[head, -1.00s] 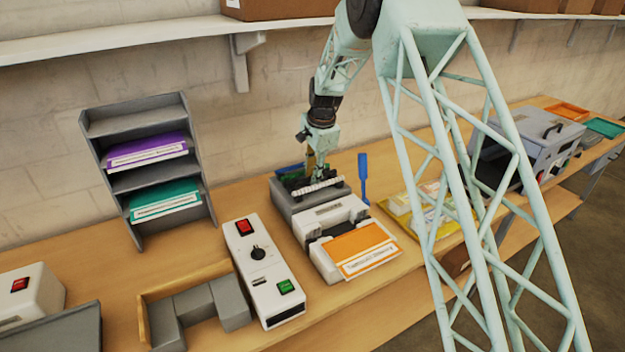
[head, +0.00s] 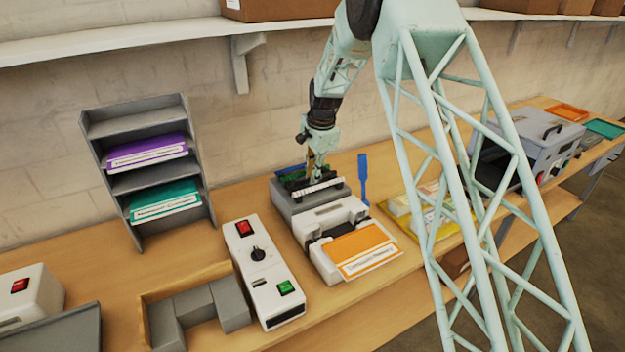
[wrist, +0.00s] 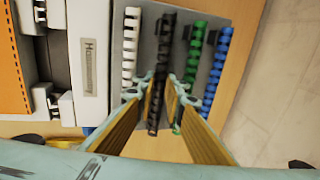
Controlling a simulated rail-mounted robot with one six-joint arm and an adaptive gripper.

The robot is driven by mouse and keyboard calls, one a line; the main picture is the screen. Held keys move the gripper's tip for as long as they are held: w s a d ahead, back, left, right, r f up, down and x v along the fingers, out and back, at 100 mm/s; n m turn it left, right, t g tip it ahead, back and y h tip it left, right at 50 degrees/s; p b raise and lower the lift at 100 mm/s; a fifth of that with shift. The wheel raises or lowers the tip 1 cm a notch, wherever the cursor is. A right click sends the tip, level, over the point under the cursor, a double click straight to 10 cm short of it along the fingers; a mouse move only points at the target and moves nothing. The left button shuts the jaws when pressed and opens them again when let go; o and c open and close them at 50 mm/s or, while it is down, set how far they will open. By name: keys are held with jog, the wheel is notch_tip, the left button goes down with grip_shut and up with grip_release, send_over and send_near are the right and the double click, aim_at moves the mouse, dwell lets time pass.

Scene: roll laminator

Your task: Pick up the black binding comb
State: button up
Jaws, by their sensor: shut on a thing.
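The black binding comb (wrist: 165,45) shows in the wrist view between a white comb and a green comb, over a grey comb holder. My gripper (wrist: 170,95) is shut on the black comb, with one finger on each side of it. In the head view my gripper (head: 317,178) is at the grey holder (head: 300,204), behind the white comb (head: 318,188). The black comb is mostly hidden there. I cannot tell whether it is clear of the holder.
The green comb (wrist: 193,50) and blue comb (wrist: 220,55) stand close on the right in the wrist view. A white binding machine with an orange booklet (head: 362,248) is in front of the holder. A blue upright tool (head: 363,175) stands to its right.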

jog(key=shift+r, duration=0.2)
jog(key=shift+w+v, duration=0.15)
jog(key=shift+v, duration=0.65)
jog(key=shift+w+v, duration=0.15)
jog(key=shift+v, duration=0.65)
jog(key=s+d+b, duration=0.1)
jog(key=s+d, duration=0.1)
jog(key=s, duration=0.5)
jog(key=s+d+r, duration=0.1)
jog(key=s+d, duration=0.1)
jog(key=s, duration=0.6)
jog(key=shift+s+r+b, duration=0.2)
jog(key=shift+r+b, duration=0.05)
jog(key=shift+b, duration=0.1)
